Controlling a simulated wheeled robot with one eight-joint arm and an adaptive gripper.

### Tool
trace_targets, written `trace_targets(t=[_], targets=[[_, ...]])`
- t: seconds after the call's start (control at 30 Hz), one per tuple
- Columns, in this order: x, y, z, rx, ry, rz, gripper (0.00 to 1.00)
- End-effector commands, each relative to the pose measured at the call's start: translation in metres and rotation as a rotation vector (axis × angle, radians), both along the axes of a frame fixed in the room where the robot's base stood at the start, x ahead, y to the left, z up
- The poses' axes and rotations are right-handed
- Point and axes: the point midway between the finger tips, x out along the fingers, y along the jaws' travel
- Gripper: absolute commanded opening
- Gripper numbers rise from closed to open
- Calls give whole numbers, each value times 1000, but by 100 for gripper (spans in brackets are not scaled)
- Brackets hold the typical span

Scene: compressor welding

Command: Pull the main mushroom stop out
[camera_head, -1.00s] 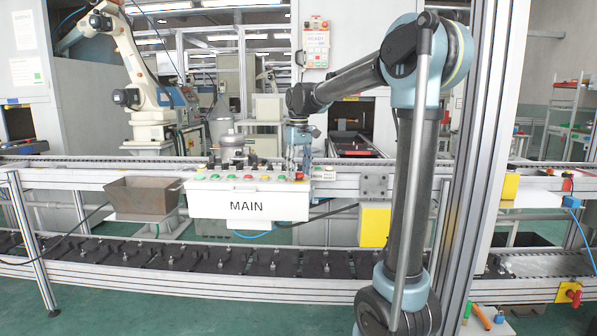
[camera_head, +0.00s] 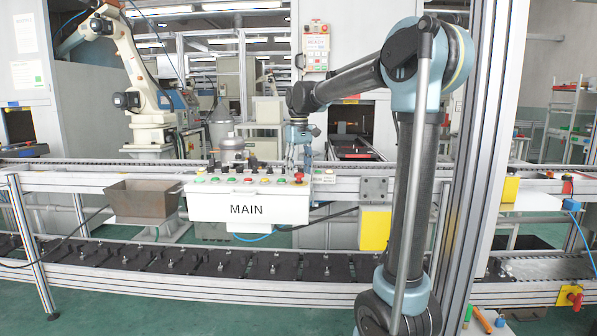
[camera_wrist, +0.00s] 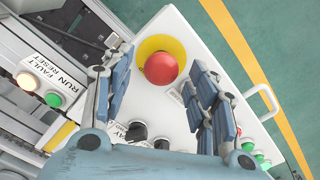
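The main mushroom stop (camera_wrist: 161,68) is a red round button on a yellow collar at one end of the white control box (camera_wrist: 195,30). In the head view the stop (camera_head: 299,178) is a small red spot at the right end of the box (camera_head: 215,203) marked MAIN. My gripper (camera_wrist: 162,60) is open and empty, with one blue-grey finger on each side of the stop in the wrist view. A gap shows between the stop and each finger. In the head view my gripper (camera_head: 299,158) is just above the stop. The height gap cannot be told.
Black selector knobs (camera_wrist: 137,132) stand on the box close to the fingers. A FAULT RESET and RUN button strip (camera_wrist: 42,85) lies at the left, and a handle (camera_wrist: 266,103) at the right. A hopper (camera_head: 142,200) stands left of the box in the head view.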

Motion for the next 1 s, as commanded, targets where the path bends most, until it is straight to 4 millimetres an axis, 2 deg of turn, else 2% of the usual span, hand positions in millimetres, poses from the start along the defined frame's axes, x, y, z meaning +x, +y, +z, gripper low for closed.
trace_targets(t=[0.27,0.37,0.8,1.0], targets=[[0,0,7,1,1,0,53],[0,0,19,1,1,1,53],[1,0,97,0,1,0,53],[2,0,115,0,1,0,53]])
